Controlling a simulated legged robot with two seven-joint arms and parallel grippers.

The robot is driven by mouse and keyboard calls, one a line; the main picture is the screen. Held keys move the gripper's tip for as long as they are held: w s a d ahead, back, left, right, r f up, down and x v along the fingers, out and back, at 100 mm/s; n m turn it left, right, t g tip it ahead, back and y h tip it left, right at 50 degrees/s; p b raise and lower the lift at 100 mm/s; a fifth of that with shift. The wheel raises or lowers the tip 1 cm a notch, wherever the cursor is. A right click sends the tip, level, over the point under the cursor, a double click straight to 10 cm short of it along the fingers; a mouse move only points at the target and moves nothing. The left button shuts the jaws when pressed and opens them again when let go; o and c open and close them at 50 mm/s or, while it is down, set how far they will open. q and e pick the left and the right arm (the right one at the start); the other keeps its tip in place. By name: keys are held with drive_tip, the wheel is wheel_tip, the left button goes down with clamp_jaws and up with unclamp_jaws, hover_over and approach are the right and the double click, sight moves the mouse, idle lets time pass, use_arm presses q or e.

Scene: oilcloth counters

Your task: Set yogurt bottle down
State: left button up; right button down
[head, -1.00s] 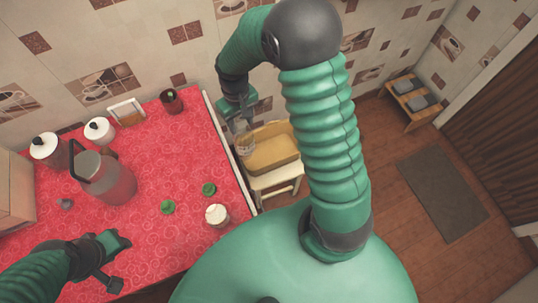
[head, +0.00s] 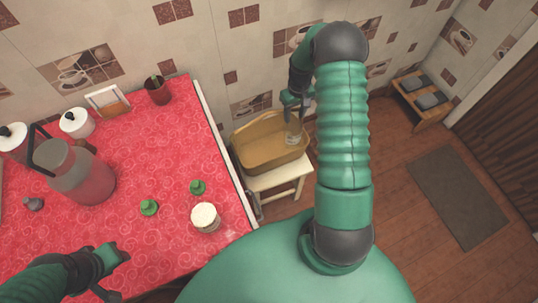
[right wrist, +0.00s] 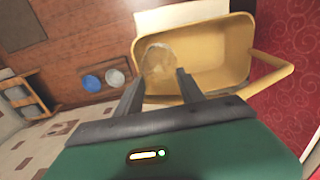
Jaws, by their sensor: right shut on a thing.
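My right gripper (head: 296,104) is shut on a clear, see-through bottle (head: 292,134). It holds the bottle over the right end of a yellow-tan basket (head: 262,150). In the right wrist view the bottle (right wrist: 158,64) is just past the fingertips (right wrist: 158,84), against the left part of the basket (right wrist: 215,62). I cannot tell whether it touches the basket floor. My left gripper (head: 112,272) is above the near edge of the red counter (head: 150,235), empty, with its fingers apart.
The basket stands on a pale stool (head: 277,178) beside the counter. On the counter are a big jug (head: 82,178), a white-topped jar (head: 205,217), two green objects (head: 149,208), white-lidded canisters (head: 76,122) and a dark red pot (head: 158,92). A low bench (head: 428,100) stands far right.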

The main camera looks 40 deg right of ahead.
drive_tip(key=shift+d+f, duration=0.25)
drive_tip(key=shift+d, duration=0.05)
drive_tip(key=w+a, duration=0.2)
drive_tip(key=a, duration=0.6)
drive_tip(key=w+a, duration=0.3)
drive_tip(key=a, duration=0.6)
drive_tip(key=shift+w+a+f, duration=0.15)
drive_tip(key=shift+w+f, duration=0.05)
drive_tip(key=c, duration=0.7)
unclamp_jaws()
